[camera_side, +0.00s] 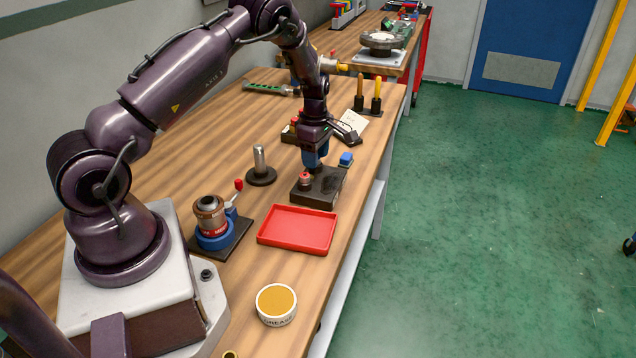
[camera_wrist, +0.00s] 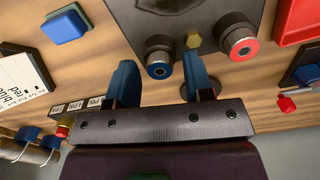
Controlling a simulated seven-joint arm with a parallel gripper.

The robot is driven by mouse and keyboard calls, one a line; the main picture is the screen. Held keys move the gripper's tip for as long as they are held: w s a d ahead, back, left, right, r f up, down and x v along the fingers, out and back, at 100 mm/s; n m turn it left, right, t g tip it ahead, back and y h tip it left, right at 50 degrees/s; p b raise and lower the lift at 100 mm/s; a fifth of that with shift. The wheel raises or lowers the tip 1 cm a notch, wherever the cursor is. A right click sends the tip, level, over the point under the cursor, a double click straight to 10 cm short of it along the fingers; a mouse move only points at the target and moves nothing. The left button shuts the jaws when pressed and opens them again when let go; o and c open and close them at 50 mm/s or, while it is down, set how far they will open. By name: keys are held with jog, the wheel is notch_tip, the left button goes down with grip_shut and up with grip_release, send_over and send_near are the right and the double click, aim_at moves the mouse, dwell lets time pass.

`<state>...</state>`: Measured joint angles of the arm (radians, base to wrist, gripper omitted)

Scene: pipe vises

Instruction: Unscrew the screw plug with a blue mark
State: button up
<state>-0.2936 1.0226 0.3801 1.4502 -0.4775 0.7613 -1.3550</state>
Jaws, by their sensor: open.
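A dark block (camera_side: 319,188) stands on the bench in the side view. In the wrist view, the screw plug with a blue mark (camera_wrist: 159,64) stands out from this block (camera_wrist: 210,12). A similar plug with a red mark (camera_wrist: 240,44) is to its right, and also shows in the side view (camera_side: 305,180). My gripper (camera_side: 316,164) points down over the block's far part. In the wrist view its two blue fingers (camera_wrist: 160,75) are apart, one on each side of the blue-marked plug. I cannot tell whether they touch it. The blue-marked plug is hidden in the side view.
A post on a round base (camera_side: 260,168), a can in a stand (camera_side: 210,218) and a tin (camera_side: 276,304) are nearby.

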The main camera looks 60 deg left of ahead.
jog(key=m, duration=1.2)
jog(key=shift+m, duration=0.3)
jog(key=m, duration=0.3)
jog(key=shift+m, duration=0.4)
